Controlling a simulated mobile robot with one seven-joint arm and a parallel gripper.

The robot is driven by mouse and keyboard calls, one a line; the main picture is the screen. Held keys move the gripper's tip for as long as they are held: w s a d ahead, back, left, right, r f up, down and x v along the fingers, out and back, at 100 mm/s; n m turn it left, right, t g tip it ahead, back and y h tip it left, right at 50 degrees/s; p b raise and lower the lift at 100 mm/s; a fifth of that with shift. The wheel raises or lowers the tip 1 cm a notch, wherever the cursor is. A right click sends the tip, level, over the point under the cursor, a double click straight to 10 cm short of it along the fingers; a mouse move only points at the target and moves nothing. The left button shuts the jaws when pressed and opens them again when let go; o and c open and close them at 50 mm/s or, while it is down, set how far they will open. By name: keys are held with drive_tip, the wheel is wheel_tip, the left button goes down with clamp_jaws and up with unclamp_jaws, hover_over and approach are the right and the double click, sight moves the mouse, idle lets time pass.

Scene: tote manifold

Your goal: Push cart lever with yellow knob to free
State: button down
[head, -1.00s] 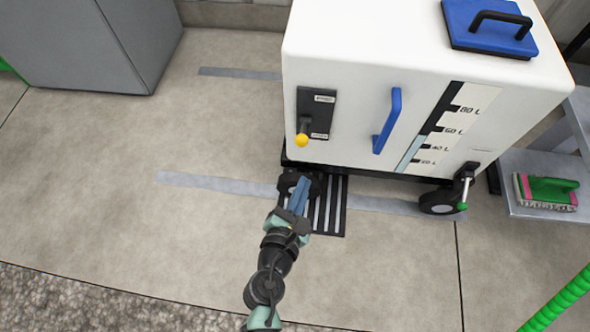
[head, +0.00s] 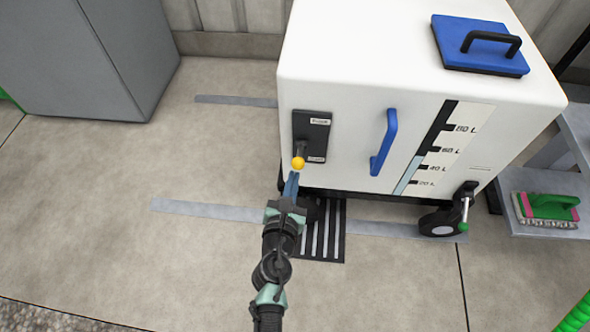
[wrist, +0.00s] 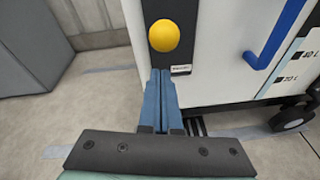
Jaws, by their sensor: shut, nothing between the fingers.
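The cart (head: 345,125) is a white tote on a dark wheeled frame. On its front face is a black lever plate (head: 312,128) with a small label at its top and another at its bottom. The lever's yellow knob (head: 298,163) sits near the plate's lower end; in the wrist view the knob (wrist: 164,36) is large and just beyond my fingertips. My gripper (head: 291,178) is shut and empty, its blue fingers pointing up just below the knob. In the wrist view the fingers (wrist: 160,78) lie together under the knob, and I cannot tell whether they touch it.
A blue handle (head: 385,143) and a level scale stand right of the lever. A floor grate (head: 322,240) lies under the cart's front edge. A grey cabinet (head: 85,60) stands at the left. Floor to the left is clear.

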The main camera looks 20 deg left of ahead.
sight(298, 163)
drive_tip(key=shift+w+r+p, duration=0.25)
drive_tip(key=shift+w+r, duration=0.05)
drive_tip(key=shift+r, duration=0.25)
drive_tip(key=shift+w+r+p, duration=0.25)
drive_tip(key=shift+r, duration=0.25)
